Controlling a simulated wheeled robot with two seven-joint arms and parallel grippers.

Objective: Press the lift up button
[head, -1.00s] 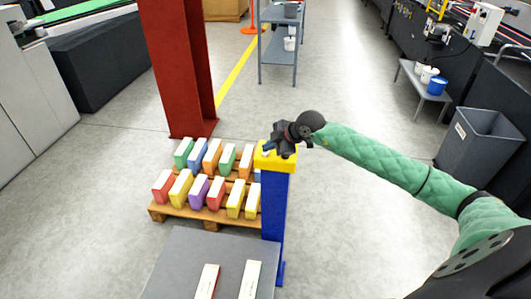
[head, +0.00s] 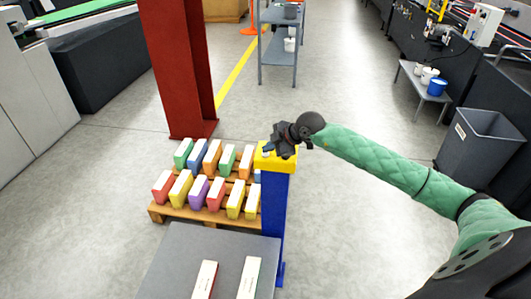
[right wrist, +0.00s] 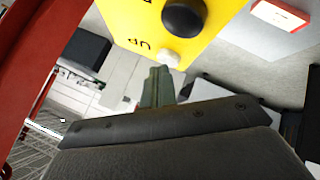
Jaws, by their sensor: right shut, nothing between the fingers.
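The yellow control box (head: 283,166) sits on top of a blue post (head: 275,215) in the head view. In the right wrist view its yellow face (right wrist: 205,45) carries a large black button (right wrist: 184,17) and a smaller pale button (right wrist: 168,58) beside upside-down "UP" lettering (right wrist: 140,45). My right gripper (head: 268,153) is over the box in the head view. In the right wrist view its shut, empty fingers (right wrist: 158,72) end right at the pale button's edge. I cannot tell whether they touch it. My left gripper is out of view.
A grey table (head: 205,245) with two white-topped boxes stands in front of the post. A pallet (head: 180,212) of several coloured boxes lies to the left, near a red column (head: 178,70). A grey bin (head: 475,145) stands at right. Floor behind the post is clear.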

